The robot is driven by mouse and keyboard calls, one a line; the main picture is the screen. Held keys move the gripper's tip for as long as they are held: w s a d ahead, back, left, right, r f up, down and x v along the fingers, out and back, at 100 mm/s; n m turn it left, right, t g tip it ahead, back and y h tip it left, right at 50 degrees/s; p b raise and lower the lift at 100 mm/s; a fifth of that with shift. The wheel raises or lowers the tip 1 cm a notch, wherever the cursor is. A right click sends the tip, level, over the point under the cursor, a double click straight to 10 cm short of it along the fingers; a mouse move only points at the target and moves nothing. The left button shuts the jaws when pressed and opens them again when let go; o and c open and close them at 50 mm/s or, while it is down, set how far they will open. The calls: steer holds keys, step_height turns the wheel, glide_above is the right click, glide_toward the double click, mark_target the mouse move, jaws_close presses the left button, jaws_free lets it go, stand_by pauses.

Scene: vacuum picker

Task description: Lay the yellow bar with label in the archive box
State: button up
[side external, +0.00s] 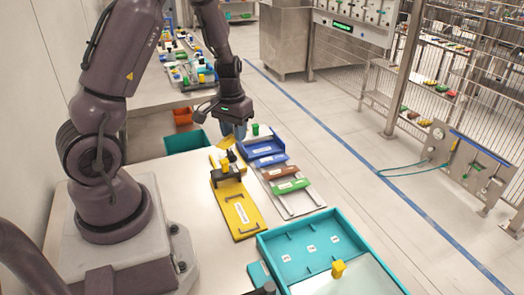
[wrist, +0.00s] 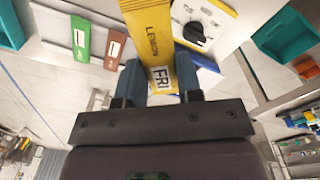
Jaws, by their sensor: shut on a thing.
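My gripper (side external: 233,132) is above the table near the blue tray. In the wrist view its two blue fingers (wrist: 160,78) are shut on the yellow bar (wrist: 150,30), one on each side.
A yellow plate with handles (side external: 240,214) lies between my gripper and the teal box. A blue tray (side external: 265,148), a brown bar (side external: 278,173) and a green bar (side external: 291,186) lie to the right. A yellow knob (side external: 338,268) stands on the teal box's pale cover.

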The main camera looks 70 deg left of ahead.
steer(key=m, duration=0.3)
steer(key=w+m, duration=0.1)
steer(key=shift+w+a+r, duration=0.1)
steer(key=shift+a+r, duration=0.15)
steer(key=shift+r, duration=0.1)
steer(key=m, duration=0.2)
steer(key=shift+r+m, duration=0.1)
steer(key=shift+m, duration=0.2)
steer(key=shift+w+a, duration=0.1)
steer(key=w+a+f, duration=0.4)
steer(key=w+a, duration=0.1)
steer(key=w, duration=0.2)
glide_above(264, 149)
steer(key=shift+m, duration=0.3)
steer(key=f, duration=0.5)
steer(key=shift+s+d+f, duration=0.2)
steer(key=shift+w+a+f, duration=0.1)
steer(key=shift+w+f, duration=0.05)
steer(key=shift+f, duration=1.65)
steer(key=shift+f, duration=0.1)
